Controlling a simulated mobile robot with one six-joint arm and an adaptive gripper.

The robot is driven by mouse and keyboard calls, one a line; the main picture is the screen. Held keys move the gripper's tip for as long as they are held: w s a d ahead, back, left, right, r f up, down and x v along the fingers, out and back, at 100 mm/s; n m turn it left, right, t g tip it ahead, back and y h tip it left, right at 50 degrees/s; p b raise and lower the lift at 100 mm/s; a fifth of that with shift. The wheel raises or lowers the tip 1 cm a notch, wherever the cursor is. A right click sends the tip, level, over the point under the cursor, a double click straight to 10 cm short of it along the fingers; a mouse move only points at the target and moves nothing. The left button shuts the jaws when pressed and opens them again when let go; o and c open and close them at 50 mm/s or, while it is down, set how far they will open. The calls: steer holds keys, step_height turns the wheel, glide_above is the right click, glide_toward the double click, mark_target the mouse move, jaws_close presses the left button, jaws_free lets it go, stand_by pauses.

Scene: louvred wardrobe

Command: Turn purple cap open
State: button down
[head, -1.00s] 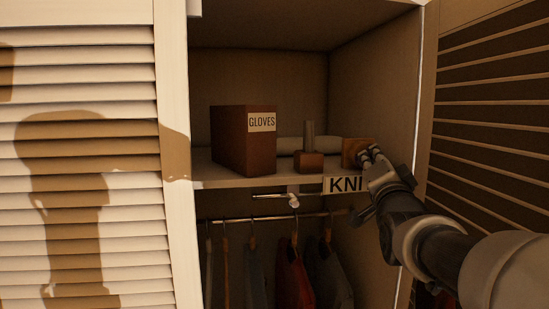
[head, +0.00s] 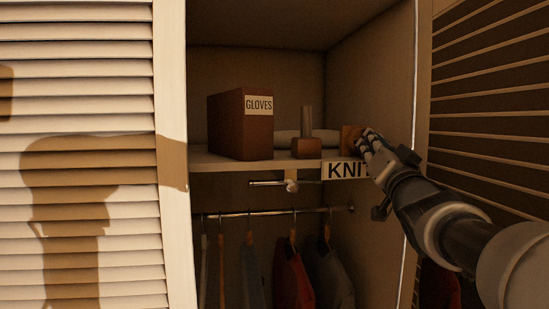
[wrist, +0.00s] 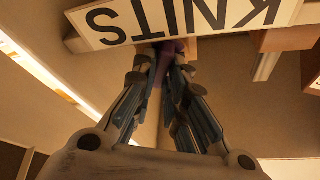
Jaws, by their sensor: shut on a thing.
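The purple cap (wrist: 167,58) shows in the wrist view, between my fingertips, near the lower edge of the KNITS sign. My gripper (wrist: 161,68) is shut on it, with a finger on either side. In the head view my gripper (head: 366,143) is at the right end of the shelf, against a brown block (head: 350,138) above the sign. The cap cannot be made out in the head view, where the fingers are in front. How far the cap is turned cannot be told.
The KNITS sign (head: 343,170) hangs on the front edge of the shelf (head: 230,163), close to my gripper. A GLOVES box (head: 240,130) and a small block with a post (head: 306,147) stand to the left. Louvred doors flank the wardrobe. Clothes hang below the shelf.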

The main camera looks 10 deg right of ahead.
steer(key=n+y, duration=0.1)
steer(key=n, duration=0.2)
steer(key=n+y+b, duration=0.1)
steer(key=n+y, duration=0.1)
steer(key=n, duration=0.2)
steer(key=shift+d+t, duration=0.1)
steer(key=shift+t, duration=0.2)
steer(key=shift+n+y, duration=0.4)
steer(key=c, duration=1.9)
jaws_free()
step_height(320, 180, up, 10)
